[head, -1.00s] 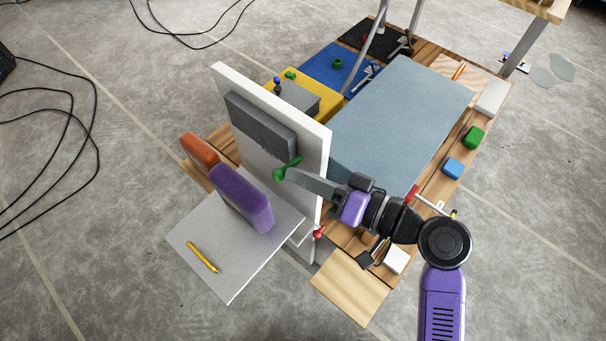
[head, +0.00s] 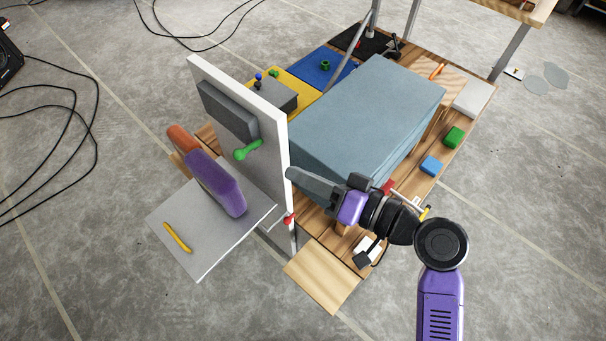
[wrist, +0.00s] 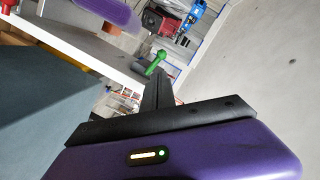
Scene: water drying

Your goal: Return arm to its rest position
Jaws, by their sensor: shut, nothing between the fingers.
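My gripper (head: 292,174) is shut and empty in the head view. Its dark fingers point left, with the tips close to the right edge of the upright white panel (head: 274,130); I cannot tell whether they touch. A green handle (head: 247,150) sticks out from the panel below a dark grey block (head: 228,110), to the left of my fingertips and apart from them. In the wrist view my shut fingers (wrist: 158,72) point up the picture, and the green handle (wrist: 156,60) shows just beyond them.
A large blue-grey box (head: 370,110) stands right behind my gripper on the wooden table. Green (head: 453,137) and blue (head: 431,166) blocks lie at right.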

